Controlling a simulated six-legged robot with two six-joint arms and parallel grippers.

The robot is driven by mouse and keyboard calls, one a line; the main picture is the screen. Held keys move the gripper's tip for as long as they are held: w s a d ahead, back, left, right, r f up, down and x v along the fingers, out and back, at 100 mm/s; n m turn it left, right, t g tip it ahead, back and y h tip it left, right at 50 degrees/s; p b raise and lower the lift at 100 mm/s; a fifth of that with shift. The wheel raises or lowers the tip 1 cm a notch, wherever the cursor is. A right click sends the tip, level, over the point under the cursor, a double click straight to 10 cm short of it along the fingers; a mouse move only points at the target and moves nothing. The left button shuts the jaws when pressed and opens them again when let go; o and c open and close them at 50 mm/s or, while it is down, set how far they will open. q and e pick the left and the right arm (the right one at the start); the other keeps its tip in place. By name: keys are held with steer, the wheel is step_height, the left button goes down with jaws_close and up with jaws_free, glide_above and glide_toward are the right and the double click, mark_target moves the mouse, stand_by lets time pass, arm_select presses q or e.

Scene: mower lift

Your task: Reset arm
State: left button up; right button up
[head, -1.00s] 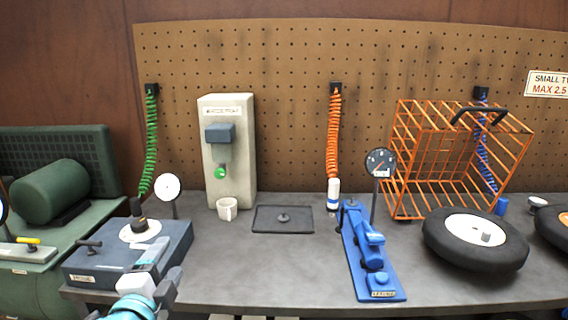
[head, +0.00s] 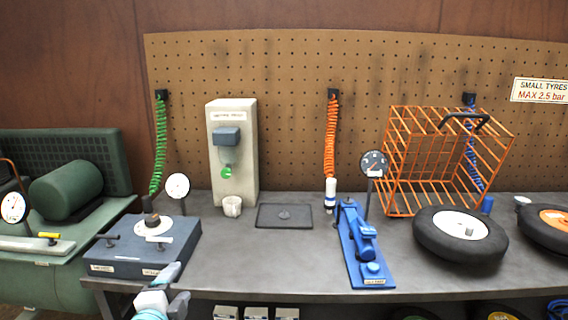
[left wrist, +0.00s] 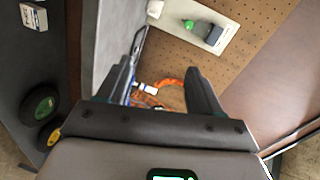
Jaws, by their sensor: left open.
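My left gripper (head: 176,289) shows at the lower left in the head view, in front of the bench's front edge and just below the dark blue-grey box (head: 140,255). In the left wrist view its two dark fingers (left wrist: 168,85) stand apart with nothing between them. Beyond them in that view are an orange coil and the beige dispenser (left wrist: 205,25). My right gripper is in neither view.
The grey bench (head: 270,260) holds a white cup (head: 232,206), a dark tray (head: 262,222), a blue pump (head: 362,248), an orange wire cage (head: 400,160) and a tyre (head: 430,243). A green compressor (head: 66,190) stands left. The bench's middle front is clear.

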arm_select(q)
steer(key=s+d+f+n+g+h+p, duration=0.1)
steer(key=s+d+f+g+p, duration=0.2)
steer(key=f, duration=0.5)
steer(key=s+d+f+n+g+p, duration=0.1)
steer(key=s+f+n+g, duration=0.2)
steer(key=f, duration=0.4)
steer(key=s+d+f+g+h+p, duration=0.1)
steer(key=s+f+g+p, duration=0.15)
steer(key=s+f, duration=0.4)
steer(key=s+d+f+n+g, duration=0.2)
steer(key=s+f+n+g, duration=0.1)
steer(key=s+n, duration=0.4)
steer(key=s+d+f+n+g+h, duration=0.1)
steer(key=s+d+f+n+g, duration=0.2)
steer(key=s+n, duration=0.4)
step_height(320, 180, down, 3)
steer(key=shift+s+r+g+p, duration=0.15)
steer(key=shift+s+g+p, duration=0.4)
steer(key=shift+s, duration=0.7)
